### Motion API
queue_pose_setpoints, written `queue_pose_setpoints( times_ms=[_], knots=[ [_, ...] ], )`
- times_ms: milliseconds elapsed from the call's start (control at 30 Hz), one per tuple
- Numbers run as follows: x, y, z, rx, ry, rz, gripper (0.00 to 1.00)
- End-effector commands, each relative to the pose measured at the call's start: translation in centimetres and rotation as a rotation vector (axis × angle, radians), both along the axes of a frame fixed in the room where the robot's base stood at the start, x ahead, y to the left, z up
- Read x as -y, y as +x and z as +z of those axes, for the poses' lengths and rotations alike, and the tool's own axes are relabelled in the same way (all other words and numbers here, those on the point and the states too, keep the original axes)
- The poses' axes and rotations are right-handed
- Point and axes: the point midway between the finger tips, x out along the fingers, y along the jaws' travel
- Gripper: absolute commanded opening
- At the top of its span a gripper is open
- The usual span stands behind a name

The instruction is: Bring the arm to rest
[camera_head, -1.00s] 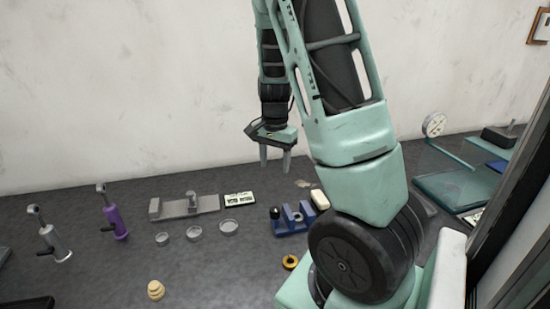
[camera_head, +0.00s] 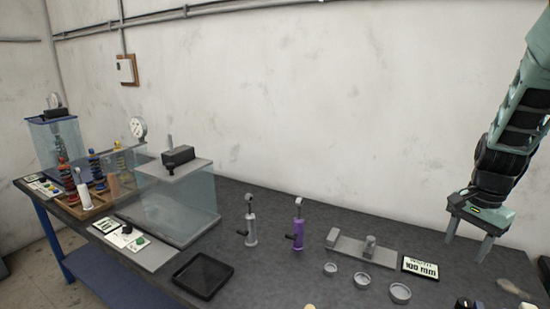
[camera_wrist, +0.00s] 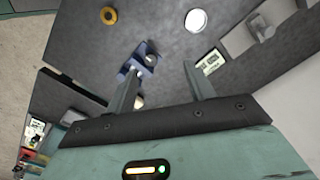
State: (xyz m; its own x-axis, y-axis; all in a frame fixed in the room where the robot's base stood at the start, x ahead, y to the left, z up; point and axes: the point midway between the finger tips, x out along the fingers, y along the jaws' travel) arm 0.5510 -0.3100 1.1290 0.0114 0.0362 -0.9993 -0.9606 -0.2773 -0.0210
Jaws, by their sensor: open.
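My gripper (camera_head: 468,245) is at the right of the head view, raised above the workbench (camera_head: 290,280) with its fingers pointing down. The two fingers are apart and nothing is between them. In the wrist view my gripper (camera_wrist: 160,85) also shows open and empty. Beyond its fingers lie a blue block (camera_wrist: 138,60) and a yellow ring (camera_wrist: 108,15) on the dark bench top. My upper arm is mostly outside the head view.
A grey fixture (camera_head: 365,249), a sign reading 100 mm (camera_head: 420,267), several shallow dishes (camera_head: 362,279), and a purple (camera_head: 298,228) and a silver damper (camera_head: 250,225) stand on the bench. A clear tank (camera_head: 180,205), black tray (camera_head: 203,275) and spring rack (camera_head: 90,200) are left.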

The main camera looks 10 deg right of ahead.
Motion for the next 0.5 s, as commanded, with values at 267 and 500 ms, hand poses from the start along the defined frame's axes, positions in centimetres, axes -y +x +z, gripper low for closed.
queue_pose_setpoints(
  times_ms=[267,500],
  knots=[
    [-20.0,-0.2,0.8,0.050,0.079,0.768,0.53],
    [-33.2,-9.0,1.4,0.076,0.062,1.506,0.53]
  ],
)
